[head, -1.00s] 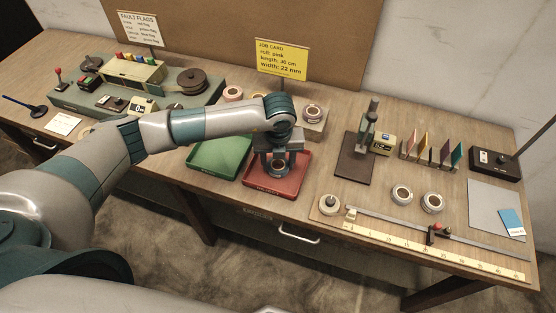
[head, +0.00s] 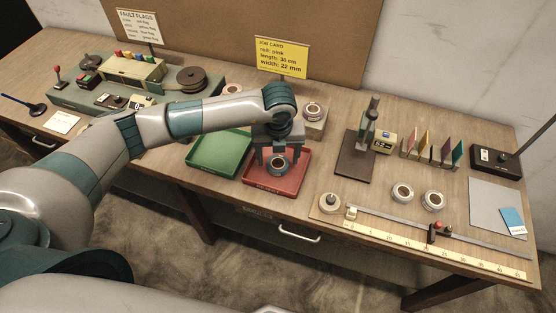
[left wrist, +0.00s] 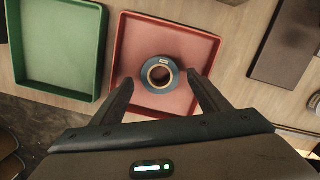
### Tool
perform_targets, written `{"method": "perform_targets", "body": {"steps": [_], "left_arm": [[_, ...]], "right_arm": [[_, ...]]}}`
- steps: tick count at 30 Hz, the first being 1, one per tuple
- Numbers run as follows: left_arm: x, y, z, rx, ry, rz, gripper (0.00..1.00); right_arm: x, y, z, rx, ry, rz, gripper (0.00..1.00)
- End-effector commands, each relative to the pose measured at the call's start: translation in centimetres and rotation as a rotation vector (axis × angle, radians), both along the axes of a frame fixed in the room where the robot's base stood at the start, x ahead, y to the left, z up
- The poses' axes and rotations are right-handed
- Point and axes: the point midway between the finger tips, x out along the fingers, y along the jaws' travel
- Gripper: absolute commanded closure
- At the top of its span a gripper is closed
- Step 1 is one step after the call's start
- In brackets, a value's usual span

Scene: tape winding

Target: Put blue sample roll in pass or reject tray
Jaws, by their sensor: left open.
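The blue sample roll (left wrist: 159,74) lies flat in the red tray (left wrist: 192,102), with its hole facing up. It also shows in the head view (head: 278,164) below my left gripper. My left gripper (left wrist: 160,92) is open, with its fingers apart on either side of the near part of the roll in the wrist view. In the head view the left gripper (head: 278,155) is above the red tray (head: 291,187). The green tray (head: 219,154) stands to the left of the red one and is empty. My right gripper is not in view.
White-sided rolls (head: 402,193) sit on the table at right, behind a ruler (head: 440,250) with a slider. A gauge stand (head: 357,150) is right of the red tray. A yellow job card (head: 281,58) stands behind.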

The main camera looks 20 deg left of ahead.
Motion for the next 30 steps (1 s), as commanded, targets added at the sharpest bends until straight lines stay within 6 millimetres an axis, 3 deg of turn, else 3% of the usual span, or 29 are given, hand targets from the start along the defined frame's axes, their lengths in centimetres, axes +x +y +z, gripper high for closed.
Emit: {"method": "perform_targets", "body": {"steps": [15, 21, 30], "left_arm": [[-0.9, -0.4, 8.4, 0.0, -0.003, 0.0, 0.31], [-1.0, -0.4, 9.7, 0.001, -0.002, 0.0, 0.31], [-1.1, -0.4, 9.9, 0.001, -0.001, 0.0, 0.31]], "right_arm": [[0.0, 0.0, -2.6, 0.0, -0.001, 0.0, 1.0], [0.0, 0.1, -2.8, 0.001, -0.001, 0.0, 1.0], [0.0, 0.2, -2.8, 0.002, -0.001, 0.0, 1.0]]}}
